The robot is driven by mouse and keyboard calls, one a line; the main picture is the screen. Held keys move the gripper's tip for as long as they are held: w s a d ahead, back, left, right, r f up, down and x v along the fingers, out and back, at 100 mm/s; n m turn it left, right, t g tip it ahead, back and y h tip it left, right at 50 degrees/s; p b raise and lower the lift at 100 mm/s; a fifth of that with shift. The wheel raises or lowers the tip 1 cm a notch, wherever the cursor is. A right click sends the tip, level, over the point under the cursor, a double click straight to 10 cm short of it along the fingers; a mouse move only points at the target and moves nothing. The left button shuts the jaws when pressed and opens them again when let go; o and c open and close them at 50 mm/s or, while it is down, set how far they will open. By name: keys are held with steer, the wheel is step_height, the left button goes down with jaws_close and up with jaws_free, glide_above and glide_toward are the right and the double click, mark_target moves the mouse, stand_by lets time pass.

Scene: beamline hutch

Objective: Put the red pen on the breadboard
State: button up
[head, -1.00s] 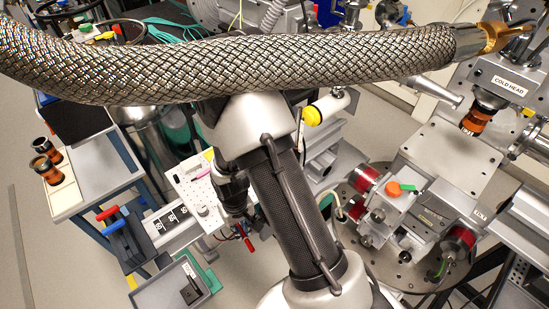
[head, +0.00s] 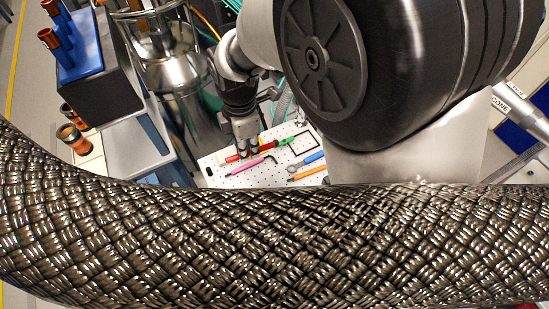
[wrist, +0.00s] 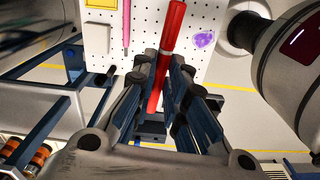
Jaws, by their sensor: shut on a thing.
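The red pen (wrist: 172,28) is held between the two fingers of my gripper (wrist: 164,74) in the wrist view. Its far part lies over the white perforated breadboard (wrist: 146,16), and its near end reaches past the board's near edge in that picture. In the head view my gripper (head: 247,151) is over the breadboard (head: 214,178), with the red pen (head: 232,158) under its tips. I cannot tell whether the pen touches the board.
A pink pen (head: 248,167), a green item (head: 286,141), a blue item (head: 313,158) and an orange item (head: 308,173) lie on the board. A purple patch (wrist: 204,40) shows on it too. A thick braided hose (head: 300,240) blocks the lower head view.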

mark_target(251, 188)
steer(key=shift+s+a+r+n, duration=0.1)
steer(key=shift+a+n, duration=0.25)
steer(key=shift+n, duration=0.05)
step_height(251, 188, down, 19)
steer(key=b, duration=0.6)
steer(key=shift+f, duration=0.2)
steer(key=shift+f, duration=0.2)
steer(key=o, duration=0.8)
steer(key=shift+c, duration=0.2)
step_height(251, 188, up, 12)
steer(key=p, duration=0.3)
steer(key=shift+r+p, duration=0.25)
steer(key=shift+p, duration=0.05)
